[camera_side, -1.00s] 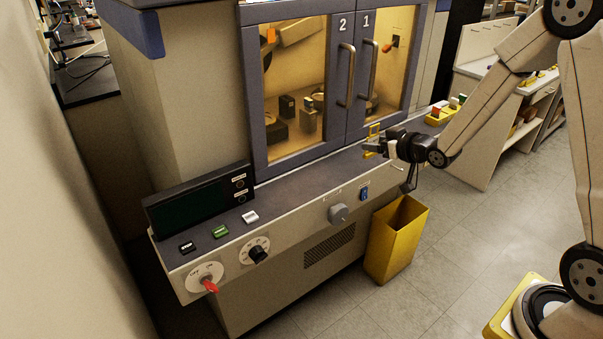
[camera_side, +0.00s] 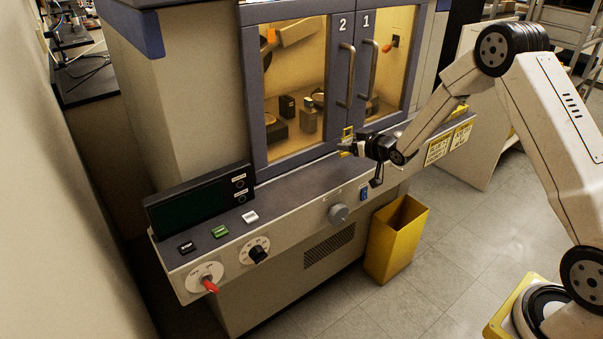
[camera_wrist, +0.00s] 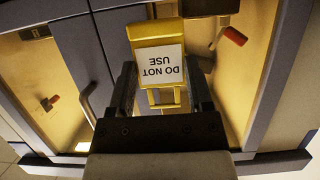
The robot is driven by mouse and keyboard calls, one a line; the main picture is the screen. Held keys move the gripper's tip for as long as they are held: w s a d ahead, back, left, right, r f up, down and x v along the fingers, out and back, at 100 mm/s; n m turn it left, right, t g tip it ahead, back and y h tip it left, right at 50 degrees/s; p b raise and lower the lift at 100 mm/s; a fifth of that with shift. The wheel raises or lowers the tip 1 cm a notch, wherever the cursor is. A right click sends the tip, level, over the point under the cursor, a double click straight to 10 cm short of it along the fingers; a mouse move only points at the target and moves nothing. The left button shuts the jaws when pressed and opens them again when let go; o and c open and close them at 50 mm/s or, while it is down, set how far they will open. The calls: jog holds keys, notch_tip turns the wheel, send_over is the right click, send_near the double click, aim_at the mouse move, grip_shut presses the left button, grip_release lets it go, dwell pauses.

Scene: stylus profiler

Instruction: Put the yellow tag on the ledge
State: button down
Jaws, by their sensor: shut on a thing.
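The yellow tag (camera_wrist: 158,70) is between my two fingers in the wrist view. It has a white label reading "DO NOT USE", upside down in that view, and a yellow frame at its lower end. In the side view the tag (camera_side: 347,134) shows small at the tip of my gripper (camera_side: 353,146). My gripper is shut on it. The ledge (camera_side: 300,178) is the dark grey shelf along the front of the cabinet. My gripper is over its right part, close to the doors. I cannot tell whether the tag touches the ledge.
Doors marked 2 and 1 have metal handles (camera_side: 346,75). A black display box (camera_side: 199,200) and several buttons stand at the ledge's left end. The ledge's middle is clear.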

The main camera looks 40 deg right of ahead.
jog(key=shift+w+d+f, duration=0.15)
jog(key=shift+w+f, duration=0.5)
jog(key=shift+f, duration=0.15)
jog(key=shift+w+d+f, duration=0.1)
jog(key=shift+w+f, duration=0.55)
jog(key=shift+f, duration=0.15)
jog(key=shift+w+f, duration=0.15)
jog(key=shift+f, duration=0.1)
jog(key=shift+w+f, duration=0.1)
jog(key=shift+f, duration=1.5)
jog(key=shift+f, duration=0.25)
grip_release()
jog(key=shift+r, duration=0.2)
